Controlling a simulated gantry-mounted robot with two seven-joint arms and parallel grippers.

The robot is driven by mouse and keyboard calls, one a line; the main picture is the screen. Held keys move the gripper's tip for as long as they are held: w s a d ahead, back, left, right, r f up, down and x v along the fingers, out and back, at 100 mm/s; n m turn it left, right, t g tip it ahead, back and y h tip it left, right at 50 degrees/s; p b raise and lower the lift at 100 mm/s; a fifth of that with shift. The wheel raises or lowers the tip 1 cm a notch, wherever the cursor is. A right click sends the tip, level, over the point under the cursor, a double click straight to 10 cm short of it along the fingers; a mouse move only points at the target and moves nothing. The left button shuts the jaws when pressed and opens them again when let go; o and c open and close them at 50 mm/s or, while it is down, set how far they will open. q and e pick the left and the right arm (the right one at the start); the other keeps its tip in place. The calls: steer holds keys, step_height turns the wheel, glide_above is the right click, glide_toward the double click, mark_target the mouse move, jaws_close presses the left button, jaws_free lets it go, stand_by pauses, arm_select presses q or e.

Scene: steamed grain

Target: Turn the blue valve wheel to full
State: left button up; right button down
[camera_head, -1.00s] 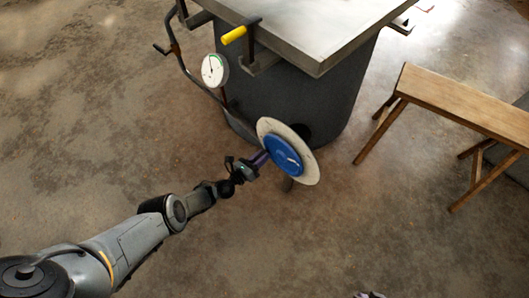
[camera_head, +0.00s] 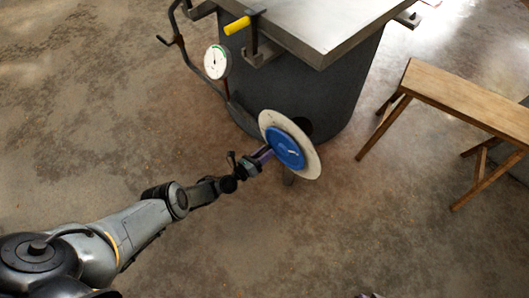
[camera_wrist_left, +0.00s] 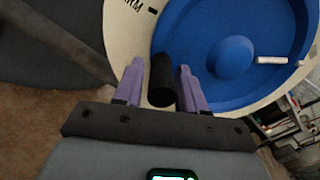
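The blue valve wheel (camera_head: 285,150) sits in front of a pale round plate (camera_head: 307,165) low on the dark drum. In the left wrist view the wheel (camera_wrist_left: 190,45) shows a domed hub, a white mark right of the hub and a black handle peg (camera_wrist_left: 161,82). My left gripper (camera_head: 266,153) is at the wheel's left edge. Its purple fingers (camera_wrist_left: 160,78) stand on either side of the peg, with a small gap visible on each side. Only a sliver of my right gripper (camera_head: 369,295) shows at the bottom edge; its fingers are cut off.
A round white gauge (camera_head: 217,62) stands on a bent pipe left of the drum (camera_head: 330,95). A metal tabletop (camera_head: 320,25) with a yellow-handled lever (camera_head: 238,26) overhangs the drum. A wooden bench (camera_head: 465,100) stands at right. The floor between is clear.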

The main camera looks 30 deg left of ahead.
arm_select(q)
steer(key=shift+o, duration=0.7)
steer(key=shift+s+r, duration=0.1)
steer(key=shift+s+a+p, duration=0.1)
steer(key=shift+s+p, duration=0.2)
steer(key=shift+p, duration=0.05)
steer(key=p+v, duration=0.3)
steer(key=v, duration=0.7)
steer(key=shift+s, duration=0.15)
